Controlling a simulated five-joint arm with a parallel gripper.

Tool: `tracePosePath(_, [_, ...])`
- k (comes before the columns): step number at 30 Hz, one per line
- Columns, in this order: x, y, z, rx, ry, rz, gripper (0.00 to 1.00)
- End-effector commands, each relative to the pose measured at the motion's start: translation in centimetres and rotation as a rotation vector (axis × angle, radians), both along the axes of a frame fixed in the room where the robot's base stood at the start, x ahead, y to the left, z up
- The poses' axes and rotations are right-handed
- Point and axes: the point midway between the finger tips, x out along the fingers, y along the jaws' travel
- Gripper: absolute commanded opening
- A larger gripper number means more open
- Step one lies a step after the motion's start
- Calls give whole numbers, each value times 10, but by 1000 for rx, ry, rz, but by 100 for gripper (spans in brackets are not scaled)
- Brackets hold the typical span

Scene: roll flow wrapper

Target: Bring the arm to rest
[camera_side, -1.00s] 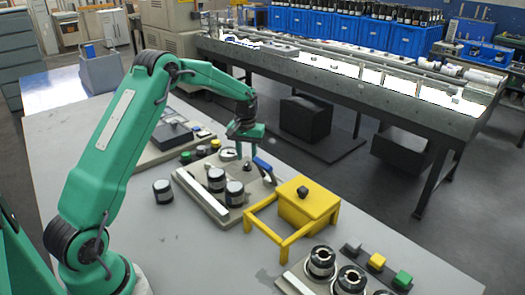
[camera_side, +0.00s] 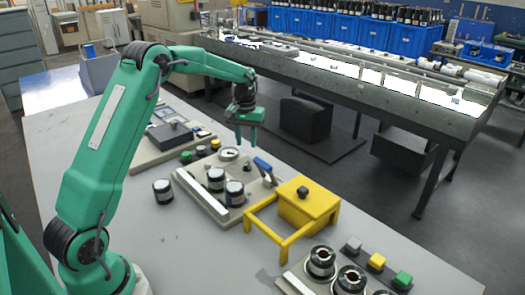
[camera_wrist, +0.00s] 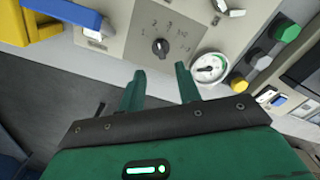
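My gripper (camera_side: 245,142) is green and hangs in the air above the far edge of a grey panel (camera_side: 210,200). Its two fingers are apart and nothing is between them. In the wrist view, my gripper (camera_wrist: 160,92) also shows open and empty. Beyond its fingertips are a black selector knob (camera_wrist: 160,46) and a round dial gauge (camera_wrist: 208,68) on the panel. A blue-handled lever (camera_wrist: 65,12) is at the upper left of the wrist view; it also shows in the side view (camera_side: 263,164).
Several black rollers stand on and beside the panel, one loose (camera_side: 163,191). A yellow guard frame (camera_side: 308,205) stands to the right. Push-buttons (camera_side: 377,261) and black-rimmed spools (camera_side: 321,262) are at the front right. A long conveyor (camera_side: 340,75) stands behind.

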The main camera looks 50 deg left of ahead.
Motion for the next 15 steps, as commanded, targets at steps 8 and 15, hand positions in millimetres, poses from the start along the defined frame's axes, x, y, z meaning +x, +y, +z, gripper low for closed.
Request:
tracePosePath(8, [-15, -21, 35, 14, -40, -51, 34])
tracePosePath(15, [-43, -52, 79, 33, -100, -127, 34])
